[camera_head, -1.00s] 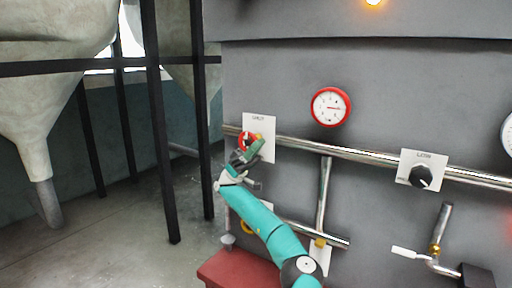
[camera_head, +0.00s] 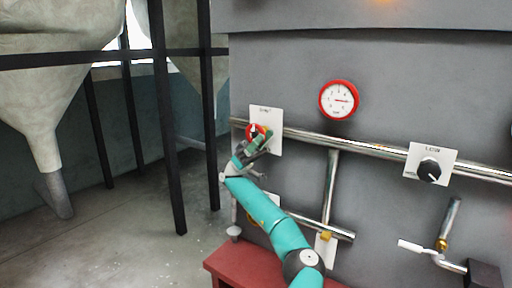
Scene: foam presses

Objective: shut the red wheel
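The red wheel (camera_head: 252,131) is mounted on a white label plate (camera_head: 276,118) on the left part of the grey press panel. My teal arm reaches up to it from below. My gripper (camera_head: 262,140) is at the wheel's lower right and overlaps it in the picture. The gripper covers part of the wheel. The fingers are too small to tell whether they are open, shut or touching the rim.
A red-rimmed gauge (camera_head: 338,99) sits right of the wheel. A steel pipe (camera_head: 390,157) crosses the panel. A black knob (camera_head: 429,170) and a white-handled lever (camera_head: 411,246) are further right. Dark posts (camera_head: 165,130) and hoppers stand left. A red bench (camera_head: 240,262) is below.

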